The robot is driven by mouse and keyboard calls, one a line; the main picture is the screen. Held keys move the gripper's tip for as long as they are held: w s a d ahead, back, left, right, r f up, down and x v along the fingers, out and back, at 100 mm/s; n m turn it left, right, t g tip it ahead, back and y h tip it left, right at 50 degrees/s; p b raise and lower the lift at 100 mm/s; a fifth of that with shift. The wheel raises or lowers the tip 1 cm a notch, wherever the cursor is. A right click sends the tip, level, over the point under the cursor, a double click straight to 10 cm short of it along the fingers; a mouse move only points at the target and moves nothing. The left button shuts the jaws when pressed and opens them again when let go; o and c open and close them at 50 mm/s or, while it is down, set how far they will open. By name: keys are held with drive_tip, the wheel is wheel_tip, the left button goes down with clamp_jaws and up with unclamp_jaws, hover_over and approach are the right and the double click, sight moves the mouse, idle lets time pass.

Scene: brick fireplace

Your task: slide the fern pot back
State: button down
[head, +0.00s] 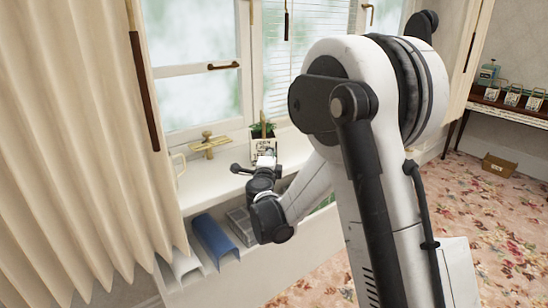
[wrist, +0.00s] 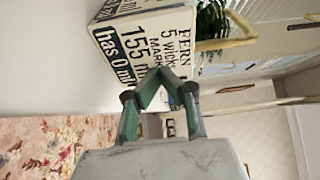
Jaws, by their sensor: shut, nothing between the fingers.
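The fern pot (head: 264,146) is a white box with black lettering and a green fern, standing on the white windowsill (head: 215,170) by the window. In the wrist view the pot (wrist: 145,38) fills the upper middle, its printed face reading "FERN", "5 wicks" and "155 ml". Its leaves (wrist: 212,20) show beside a tan bar or handle (wrist: 228,43). My gripper (wrist: 162,74) is shut and empty, its green fingers meeting in a point at the printed face. I cannot tell whether the tips touch it. In the head view my gripper (head: 265,160) is just on the room side of the pot.
A brass window handle (head: 208,145) rises left of the pot. A cream curtain (head: 80,150) hangs at the left. A blue trough (head: 214,238) and a white one (head: 182,264) lie below the sill. Several labelled pots stand on a side table (head: 510,110) at the right.

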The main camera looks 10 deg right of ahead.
drive_tip(key=shift+w+a+f, duration=0.1)
drive_tip(key=shift+w+a, duration=0.1)
drive_tip(key=shift+w, duration=0.15)
drive_tip(key=shift+s+d, duration=0.1)
drive_tip(key=shift+s, duration=0.05)
